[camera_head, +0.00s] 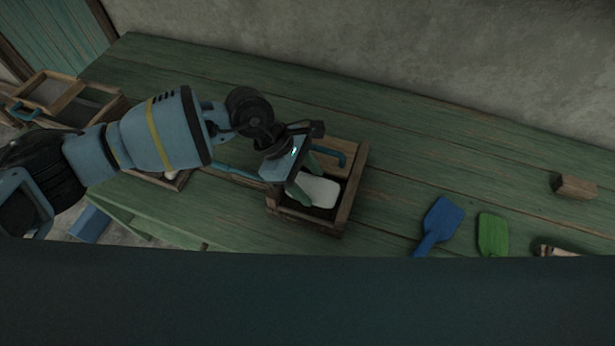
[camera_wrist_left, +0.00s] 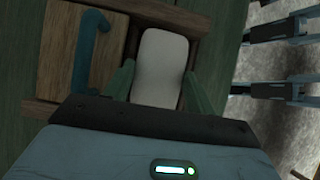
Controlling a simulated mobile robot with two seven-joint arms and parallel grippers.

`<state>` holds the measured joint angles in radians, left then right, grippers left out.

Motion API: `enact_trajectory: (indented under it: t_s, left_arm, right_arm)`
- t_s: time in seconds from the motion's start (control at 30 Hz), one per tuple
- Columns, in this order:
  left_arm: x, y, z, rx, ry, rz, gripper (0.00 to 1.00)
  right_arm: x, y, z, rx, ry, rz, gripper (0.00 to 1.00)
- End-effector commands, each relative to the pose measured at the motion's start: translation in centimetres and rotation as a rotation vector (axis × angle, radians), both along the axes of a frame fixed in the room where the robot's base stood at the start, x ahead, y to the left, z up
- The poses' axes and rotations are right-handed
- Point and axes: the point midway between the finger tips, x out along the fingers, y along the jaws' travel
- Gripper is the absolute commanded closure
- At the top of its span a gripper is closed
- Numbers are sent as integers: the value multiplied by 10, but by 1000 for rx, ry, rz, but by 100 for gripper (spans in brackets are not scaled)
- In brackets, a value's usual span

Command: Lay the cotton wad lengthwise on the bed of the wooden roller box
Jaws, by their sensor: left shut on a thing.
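The white cotton wad (camera_head: 319,191) is over the open part of the wooden roller box (camera_head: 356,184) on the green table. My left gripper (camera_head: 306,180) is shut on the wad, with a green finger on either side of it. In the left wrist view the wad (camera_wrist_left: 162,68) stands between the two fingers, and my left gripper (camera_wrist_left: 158,88) hides its near end. The box (camera_wrist_left: 58,60) shows a wooden board with a blue handle (camera_wrist_left: 90,48) beside the wad. I cannot tell whether the wad touches the bed. My right gripper is not in view.
A blue paddle (camera_head: 440,222), a green paddle (camera_head: 492,234) and a wooden block (camera_head: 573,186) lie to the right on the table. Another wooden box (camera_head: 62,96) stands at the far left. The table behind the roller box is clear.

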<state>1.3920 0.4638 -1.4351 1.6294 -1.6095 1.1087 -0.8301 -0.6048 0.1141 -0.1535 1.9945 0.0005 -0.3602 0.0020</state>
Motion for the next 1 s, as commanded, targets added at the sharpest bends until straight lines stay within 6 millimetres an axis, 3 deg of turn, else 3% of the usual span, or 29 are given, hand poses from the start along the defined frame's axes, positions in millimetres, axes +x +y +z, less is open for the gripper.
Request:
enact_trajectory:
  t_s: [0.2, 0.23, 0.43, 0.83, 0.9, 1.0]
  left_arm:
    - [0, 0, 0, 0, 1, -1, 56]
    - [0, 0, 0, 0, 1, -1, 44]
    - [0, 0, 0, 0, 0, 0, 19]
    - [1, 0, 0, -1, -2, 2, 21]
    - [1, 0, 0, -1, -3, 2, 13]
    - [1, 0, 0, -1, -4, 3, 10]
  right_arm:
    - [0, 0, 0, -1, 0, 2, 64]
    - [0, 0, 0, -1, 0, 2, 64]
    - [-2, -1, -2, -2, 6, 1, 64]
    - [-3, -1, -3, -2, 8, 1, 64]
    - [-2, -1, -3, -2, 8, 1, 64]
    - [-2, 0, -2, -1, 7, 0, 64]
